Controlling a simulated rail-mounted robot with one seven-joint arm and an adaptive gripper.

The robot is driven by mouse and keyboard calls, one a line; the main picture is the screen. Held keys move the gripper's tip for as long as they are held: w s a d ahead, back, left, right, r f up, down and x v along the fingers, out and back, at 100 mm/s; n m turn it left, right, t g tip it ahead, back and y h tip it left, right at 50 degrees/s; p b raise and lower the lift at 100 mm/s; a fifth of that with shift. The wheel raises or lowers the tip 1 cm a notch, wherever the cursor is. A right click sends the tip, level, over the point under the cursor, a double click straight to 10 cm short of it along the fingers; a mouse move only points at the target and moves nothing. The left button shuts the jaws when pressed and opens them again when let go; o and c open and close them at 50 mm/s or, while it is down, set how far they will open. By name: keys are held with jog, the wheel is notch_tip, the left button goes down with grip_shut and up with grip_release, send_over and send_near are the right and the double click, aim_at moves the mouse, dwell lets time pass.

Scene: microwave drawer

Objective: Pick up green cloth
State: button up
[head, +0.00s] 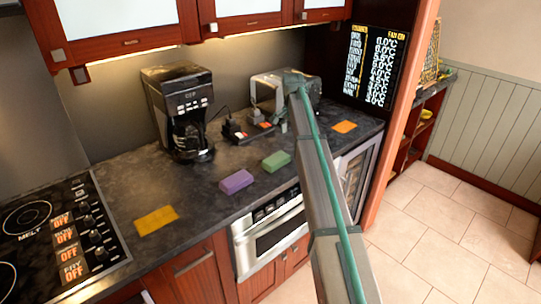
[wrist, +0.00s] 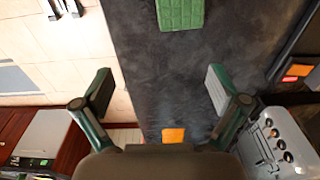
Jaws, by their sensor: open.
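The green cloth (head: 277,161) is a thick, block-like green piece lying flat on the dark countertop, to the right of a purple piece. In the wrist view the green cloth (wrist: 180,13) is at the top edge, partly cut off, with a ribbed surface. My gripper (wrist: 160,90) is open and empty above the counter, its two fingers wide apart. The green cloth is beyond the fingertips, apart from them. In the head view my arm crosses in front, and the fingers cannot be made out.
A purple block (head: 236,181), an orange cloth (head: 156,219) and another orange piece (head: 345,127) lie on the counter (head: 190,215). A coffee maker (head: 181,112) and a silver toaster (wrist: 283,144) stand at the back. The stove (head: 55,240) is at left. The counter around the green cloth is clear.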

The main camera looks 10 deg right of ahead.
jog(key=n+p, duration=0.1)
send_near(276, 158)
jog(key=shift+g+y, duration=0.3)
jog(key=shift+y, duration=0.1)
jog(key=f, duration=0.1)
jog(key=f+p, duration=0.1)
jog(key=f, duration=0.2)
jog(key=shift+w+d+f, duration=0.2)
jog(key=shift+w+d, duration=0.15)
jog(key=shift+d, duration=0.05)
jog(key=shift+s+f+p, duration=0.15)
jog(key=shift+f+p, duration=0.25)
jog(key=shift+p, duration=0.15)
jog(key=shift+f+p, duration=0.9)
jog(key=shift+f, duration=1.3)
jog(key=shift+s, duration=0.1)
jog(key=c, duration=1.1)
jog(key=shift+r, duration=0.1)
jog(key=shift+c, duration=0.2)
